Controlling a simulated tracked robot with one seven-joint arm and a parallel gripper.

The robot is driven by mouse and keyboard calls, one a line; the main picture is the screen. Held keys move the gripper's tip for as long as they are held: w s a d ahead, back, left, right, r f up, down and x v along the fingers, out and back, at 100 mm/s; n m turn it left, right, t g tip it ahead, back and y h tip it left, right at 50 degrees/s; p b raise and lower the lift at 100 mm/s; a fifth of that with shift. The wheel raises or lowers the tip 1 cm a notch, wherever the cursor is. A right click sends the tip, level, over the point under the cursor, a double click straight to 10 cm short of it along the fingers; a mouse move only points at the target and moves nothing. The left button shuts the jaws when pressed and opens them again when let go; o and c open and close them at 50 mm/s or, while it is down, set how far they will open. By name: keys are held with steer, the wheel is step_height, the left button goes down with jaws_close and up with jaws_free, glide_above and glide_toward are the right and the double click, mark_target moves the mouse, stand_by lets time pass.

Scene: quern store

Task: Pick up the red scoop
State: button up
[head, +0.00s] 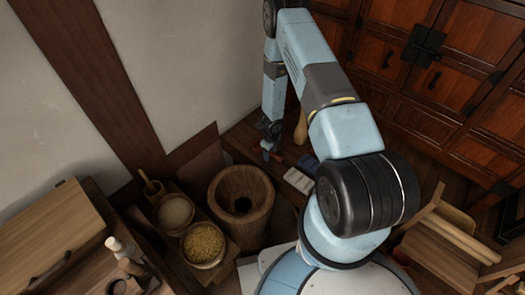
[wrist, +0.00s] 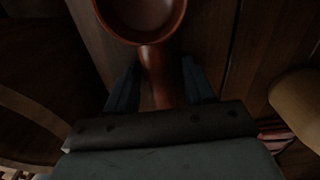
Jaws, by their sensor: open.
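The red scoop (wrist: 158,70) shows in the wrist view, with its round bowl at the top and its handle running down between my fingers. My gripper (wrist: 160,84) is open, one dark blue finger on each side of the handle, with a gap visible on both sides. In the head view my gripper (head: 268,146) is low beside the wooden mortar, and a small bit of the red scoop (head: 277,157) shows at its tip. Most of the scoop is hidden there.
A wooden mortar (head: 226,217) stands left of my gripper. Two bowls, one of grain (head: 203,244) and one of paler stuff (head: 174,211), sit further left. A pale block (head: 299,181) and a blue item (head: 308,162) lie to the right. A wooden cabinet (head: 440,85) stands behind.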

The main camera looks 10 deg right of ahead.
jaws_close()
stand_by(0.3)
